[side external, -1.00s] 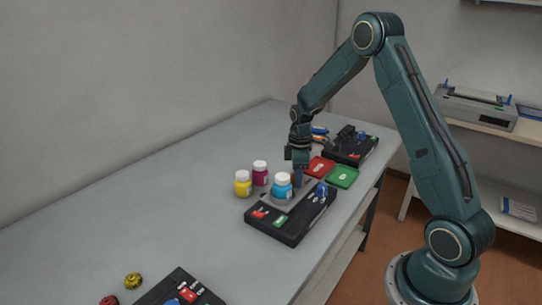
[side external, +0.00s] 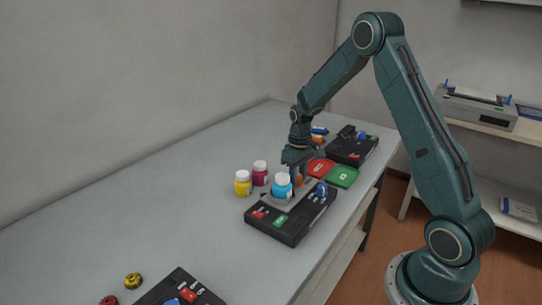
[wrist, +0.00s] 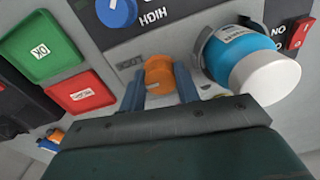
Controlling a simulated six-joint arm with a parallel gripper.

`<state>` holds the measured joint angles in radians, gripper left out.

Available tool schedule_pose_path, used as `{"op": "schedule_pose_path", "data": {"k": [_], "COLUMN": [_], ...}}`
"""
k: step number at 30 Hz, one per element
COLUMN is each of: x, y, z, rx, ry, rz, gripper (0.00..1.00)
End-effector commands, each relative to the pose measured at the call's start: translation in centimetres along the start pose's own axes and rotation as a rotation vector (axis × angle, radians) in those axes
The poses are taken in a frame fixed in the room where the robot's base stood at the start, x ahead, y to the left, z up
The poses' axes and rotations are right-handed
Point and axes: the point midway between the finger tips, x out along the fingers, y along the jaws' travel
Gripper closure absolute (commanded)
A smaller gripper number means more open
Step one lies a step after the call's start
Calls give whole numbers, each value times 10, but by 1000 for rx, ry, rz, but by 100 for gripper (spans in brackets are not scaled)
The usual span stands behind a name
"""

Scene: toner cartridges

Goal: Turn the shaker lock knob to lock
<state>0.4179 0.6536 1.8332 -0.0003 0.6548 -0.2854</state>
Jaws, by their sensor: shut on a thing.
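The orange lock knob (wrist: 158,75) sits on the shaker beside a cyan bottle (wrist: 254,64) with a white cap, which is set in a grey holder. My gripper (wrist: 160,86) has its two blue fingers on either side of the knob and is shut on it. A small label (wrist: 130,64), which seems to read LOCK, lies left of the knob. In the side view, the knob shows as a small orange patch under my gripper (side external: 298,173), behind the cyan bottle (side external: 282,187) on the black shaker (side external: 284,236).
A blue dial (wrist: 116,10) marked HIGH is near the knob. Green (side external: 342,176) and red (side external: 319,167) trays lie beyond the shaker. Yellow (side external: 243,183) and magenta (side external: 260,173) bottles stand left of it. The table's left side is largely clear.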

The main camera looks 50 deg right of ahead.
Motion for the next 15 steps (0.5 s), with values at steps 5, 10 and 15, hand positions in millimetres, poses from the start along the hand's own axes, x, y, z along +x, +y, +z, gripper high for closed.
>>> {"op": "schedule_pose_path", "data": {"k": [5,10,15], "x": [-1,-1,-1], "y": [0,0,-1], "z": [0,0,0], "rx": [167,329,485], "ry": [0,0,0], "rz": [1,1,1], "gripper": [91,91,91]}}
